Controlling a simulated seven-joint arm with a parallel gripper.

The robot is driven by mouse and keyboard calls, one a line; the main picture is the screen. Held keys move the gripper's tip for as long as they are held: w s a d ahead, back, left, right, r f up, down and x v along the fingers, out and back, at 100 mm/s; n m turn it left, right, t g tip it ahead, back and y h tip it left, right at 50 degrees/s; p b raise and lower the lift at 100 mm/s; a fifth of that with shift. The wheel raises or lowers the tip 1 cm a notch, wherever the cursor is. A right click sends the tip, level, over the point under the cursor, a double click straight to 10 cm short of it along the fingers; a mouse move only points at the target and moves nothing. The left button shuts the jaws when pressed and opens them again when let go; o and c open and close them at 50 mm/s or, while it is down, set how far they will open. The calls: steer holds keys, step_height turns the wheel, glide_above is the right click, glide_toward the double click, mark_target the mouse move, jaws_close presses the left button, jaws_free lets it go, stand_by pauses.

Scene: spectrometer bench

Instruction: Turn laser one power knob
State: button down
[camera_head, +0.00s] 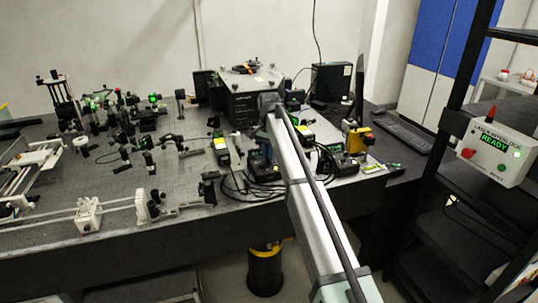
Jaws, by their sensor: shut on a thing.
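My arm reaches from the lower right to the bench, and my gripper (263,157) points down at its far end. The gripper is at a small black box (265,174) on the front part of the bench, which looks like a laser power supply. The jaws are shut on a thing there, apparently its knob. The knob itself is hidden by the gripper and too small to make out. A second, similar black box (345,167) stands to the right.
Optics on posts (120,125) crowd the left of the bench. A large black instrument (245,98) stands behind the gripper. Black cables (235,186) loop in front. An interlock box (495,150) reading READY hangs on the dark rack at right. A keyboard (403,134) lies back right.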

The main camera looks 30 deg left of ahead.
steer(key=shift+n, duration=0.9)
steer(key=c, duration=1)
jaws_free()
steer(key=shift+c, duration=0.2)
steer(key=shift+r, duration=0.1)
step_height(320, 180, up, 14)
